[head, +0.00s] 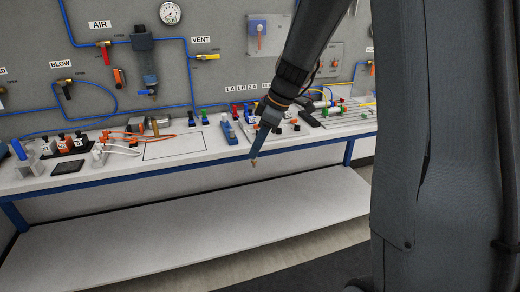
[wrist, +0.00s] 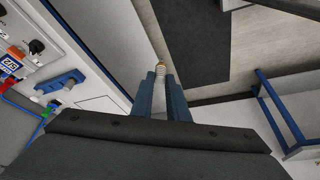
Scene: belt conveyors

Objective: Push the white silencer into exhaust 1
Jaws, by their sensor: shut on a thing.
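My gripper (head: 256,150) hangs just in front of the bench's front edge, pointing down, in the head view. It is shut on a small pale piece with a brass-coloured end, which looks like the white silencer (head: 254,163). In the wrist view the silencer (wrist: 160,68) sticks out beyond the two blue fingers (wrist: 160,92). A blue block (head: 229,132) lies on the bench left of my gripper. Small labels (head: 241,87) are on the wall panel behind it. I cannot make out which port is exhaust 1.
The white bench (head: 190,155) carries several fittings, coloured connectors and cables. A white lower shelf (head: 180,225) runs beneath it. Blue air hoses and valves cover the grey wall panel (head: 230,60). The space in front of the bench is open.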

